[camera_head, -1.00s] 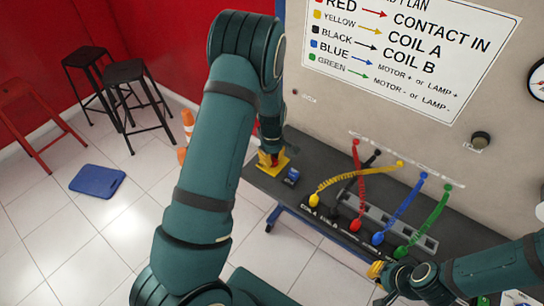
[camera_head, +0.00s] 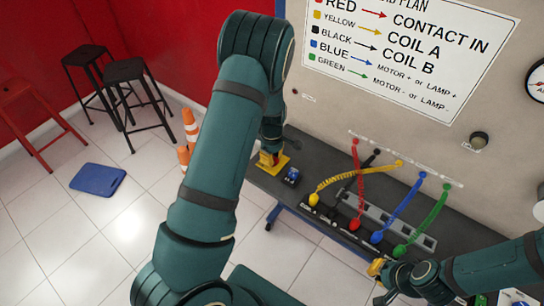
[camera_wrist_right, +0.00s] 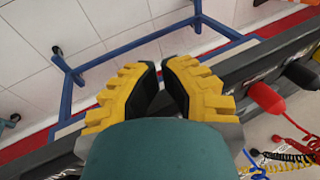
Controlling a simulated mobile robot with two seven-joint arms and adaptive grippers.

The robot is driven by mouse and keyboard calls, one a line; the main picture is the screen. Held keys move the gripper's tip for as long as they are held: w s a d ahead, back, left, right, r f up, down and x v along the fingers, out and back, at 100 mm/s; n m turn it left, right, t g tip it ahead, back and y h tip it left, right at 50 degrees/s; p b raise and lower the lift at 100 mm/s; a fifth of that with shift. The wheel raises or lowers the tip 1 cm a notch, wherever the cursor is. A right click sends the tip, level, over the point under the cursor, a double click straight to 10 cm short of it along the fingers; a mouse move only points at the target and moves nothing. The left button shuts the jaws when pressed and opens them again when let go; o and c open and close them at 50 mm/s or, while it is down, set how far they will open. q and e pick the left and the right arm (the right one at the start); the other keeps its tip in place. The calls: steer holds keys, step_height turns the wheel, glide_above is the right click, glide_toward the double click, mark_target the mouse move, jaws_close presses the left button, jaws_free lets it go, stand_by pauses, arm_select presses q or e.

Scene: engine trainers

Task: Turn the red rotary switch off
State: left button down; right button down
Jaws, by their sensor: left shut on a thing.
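A red piece (camera_head: 265,158), apparently the red rotary switch, shows on a yellow base (camera_head: 282,164) at the left end of the dark bench in the head view. My left gripper (camera_head: 271,157) is at the switch from above, shut on it. The wrist and fingers cover most of the switch, so its angle is hidden. My right gripper (camera_head: 377,268) is near the bench's front edge at the lower right. In the right wrist view its yellow fingers (camera_wrist_right: 161,82) have their tips almost together, with nothing visible between them.
A blue button box (camera_head: 292,176) stands right beside the yellow base. Coloured cables, such as the red one (camera_head: 360,185), run between the bench and the panel. Bare dark bench (camera_head: 315,160) lies behind the button box. Orange cones (camera_head: 189,125) stand on the floor.

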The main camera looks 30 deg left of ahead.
arm_select(q)
steer(key=c, duration=0.9)
jaws_free()
steer(key=shift+f, duration=0.1)
steer(key=shift+c, duration=0.2)
step_height(320, 180, up, 12)
